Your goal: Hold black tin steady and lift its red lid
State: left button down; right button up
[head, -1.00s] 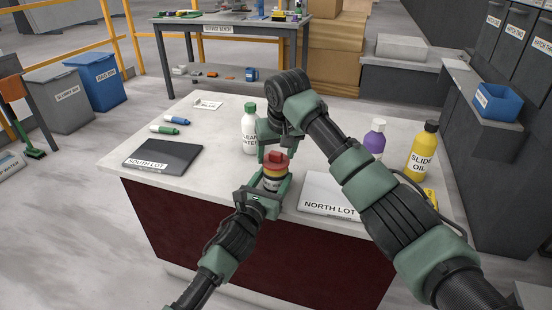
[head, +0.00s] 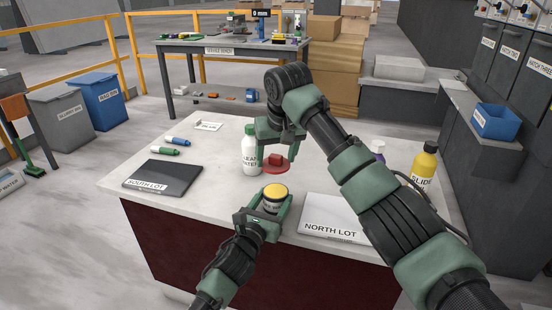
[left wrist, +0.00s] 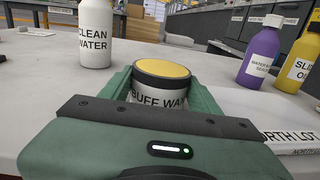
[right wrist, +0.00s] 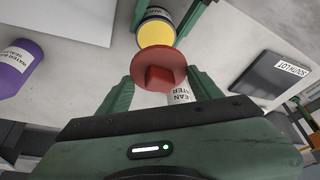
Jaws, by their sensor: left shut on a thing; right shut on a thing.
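The black tin (head: 271,206) stands on the slab near its front edge, with a white label reading "BUFF WA..." in the left wrist view (left wrist: 155,98). Its top is uncovered and shows a yellow surface (head: 275,191). My left gripper (head: 272,203) is shut around the tin's sides. The red lid (head: 276,167), a flat disc with a block-shaped knob, is in my right gripper (head: 278,152), which is shut on the knob. The lid is above the tin and clear of it, as the right wrist view also shows the lid (right wrist: 160,72) apart from the tin (right wrist: 156,15).
A clean water bottle (head: 249,155) stands close left of the lid. The north lot plate (head: 335,215) lies to the right, the south lot plate (head: 165,178) to the left. A purple bottle (left wrist: 262,50) and the yellow slide oil bottle (head: 424,168) stand at the right.

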pick_arm(q)
jog(key=shift+c, duration=1.4)
grip_release()
jog(key=v, duration=1.2)
